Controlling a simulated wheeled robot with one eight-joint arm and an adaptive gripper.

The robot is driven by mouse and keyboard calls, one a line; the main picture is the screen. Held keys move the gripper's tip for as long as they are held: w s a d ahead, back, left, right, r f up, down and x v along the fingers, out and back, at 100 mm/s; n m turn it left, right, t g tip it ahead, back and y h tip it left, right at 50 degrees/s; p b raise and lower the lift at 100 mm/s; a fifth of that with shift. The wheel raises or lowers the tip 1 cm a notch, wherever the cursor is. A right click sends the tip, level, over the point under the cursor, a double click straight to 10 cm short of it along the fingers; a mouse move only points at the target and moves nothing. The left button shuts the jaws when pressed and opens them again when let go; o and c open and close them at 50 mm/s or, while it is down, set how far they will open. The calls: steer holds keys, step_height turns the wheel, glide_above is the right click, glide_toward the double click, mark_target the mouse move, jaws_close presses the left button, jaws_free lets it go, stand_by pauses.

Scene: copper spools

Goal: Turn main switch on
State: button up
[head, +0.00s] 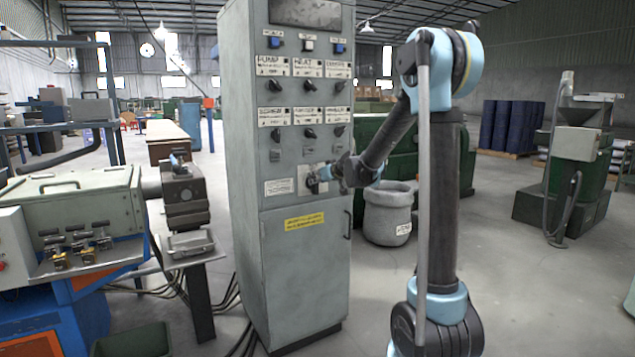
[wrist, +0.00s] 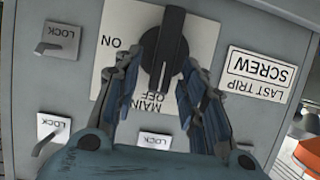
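The main switch (wrist: 168,45) is a black rotary knob with a raised bar handle on a white plate (wrist: 113,62). In the wrist view the plate's lettering is upside down, with ON to the left and MAIN OFF below the knob. The bar stands nearly upright there, its lower end by the OFF label. My gripper (wrist: 168,55) has its two fingers on either side of the bar, tips apart. I cannot tell whether they touch it. In the head view my gripper (head: 322,176) is at the plate on the grey cabinet (head: 290,245) and hides most of the knob.
Small lock latches (wrist: 60,45) and a LAST TRIP SCREW label (wrist: 258,75) surround the switch. Rows of other knobs (head: 310,85) sit higher on the cabinet. A machine bench (head: 85,200) is at the left, a grey bin (head: 388,213) behind my arm.

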steer(key=shift+w+a+f, duration=0.3)
steer(key=shift+w+a, duration=0.05)
steer(key=shift+w, duration=0.2)
jaws_close()
steer(key=shift+d, duration=0.15)
steer(key=shift+w+d+f+m+g+y, duration=0.35)
steer(key=shift+m+y, duration=0.9)
steer(key=shift+m, duration=1)
steer(key=shift+w+d+f+m+g+y, duration=0.15)
steer(key=shift+d+f+m+y, duration=0.4)
steer(key=shift+m+y, duration=1.2)
steer(key=shift+w+d+f+m+g+y, duration=0.1)
steer(key=shift+w+d+f+m+y, duration=0.55)
steer(key=shift+m, duration=2.05)
steer(key=shift+s+a+r, duration=0.1)
steer(key=shift+s+a, duration=0.25)
steer(key=shift+a, duration=0.05)
